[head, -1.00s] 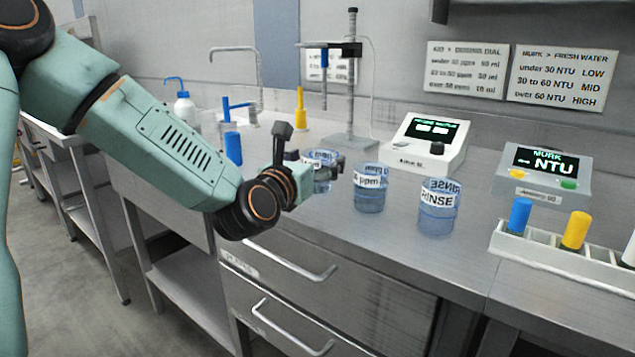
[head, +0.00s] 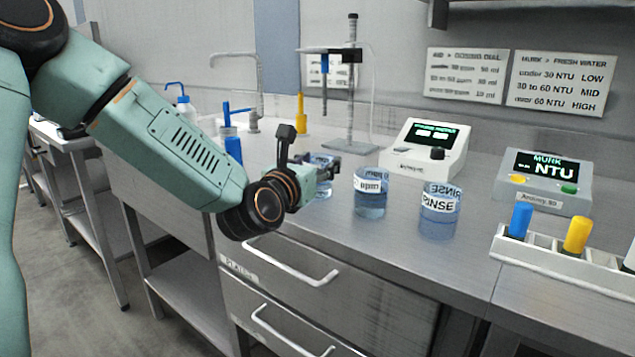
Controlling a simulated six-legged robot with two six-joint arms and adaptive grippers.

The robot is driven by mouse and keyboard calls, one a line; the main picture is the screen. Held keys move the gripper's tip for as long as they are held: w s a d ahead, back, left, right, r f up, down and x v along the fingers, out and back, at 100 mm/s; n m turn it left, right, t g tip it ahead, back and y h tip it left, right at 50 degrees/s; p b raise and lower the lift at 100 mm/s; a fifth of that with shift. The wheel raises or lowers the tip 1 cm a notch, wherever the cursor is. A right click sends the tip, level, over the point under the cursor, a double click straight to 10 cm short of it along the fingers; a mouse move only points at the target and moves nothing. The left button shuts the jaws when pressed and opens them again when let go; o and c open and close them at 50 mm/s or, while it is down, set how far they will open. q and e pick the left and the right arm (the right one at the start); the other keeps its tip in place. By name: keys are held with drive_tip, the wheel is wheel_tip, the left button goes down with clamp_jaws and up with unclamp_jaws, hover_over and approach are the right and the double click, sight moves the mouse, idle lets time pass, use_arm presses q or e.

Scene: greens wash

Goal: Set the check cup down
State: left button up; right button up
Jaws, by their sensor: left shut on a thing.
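My left gripper (head: 325,170) is shut on a clear cup (head: 323,187) with bluish water, at the left of a row of cups on the steel bench. The gripper hides much of this cup, and I cannot tell whether its base touches the bench. A cup labelled "ppm" (head: 369,201) stands upright just to its right. A cup labelled RINSE (head: 439,222) stands further right. Which cup is the check cup cannot be read. My right gripper is not in view.
A dosing meter (head: 424,158) and a MURK meter (head: 542,192) stand behind the cups. A white rack (head: 540,250) with blue and yellow vials is at the right. A probe stand (head: 351,110) and a tap (head: 252,85) are at the back. Bench in front is clear.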

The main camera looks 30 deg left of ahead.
use_arm(q)
drive_tip(key=c, duration=0.4)
drive_tip(key=shift+o, duration=0.2)
drive_tip(key=shift+r, duration=0.25)
wheel_tip(320, 180, up, 27)
drive_tip(key=p, duration=1.8)
drive_tip(key=shift+r, duration=0.15)
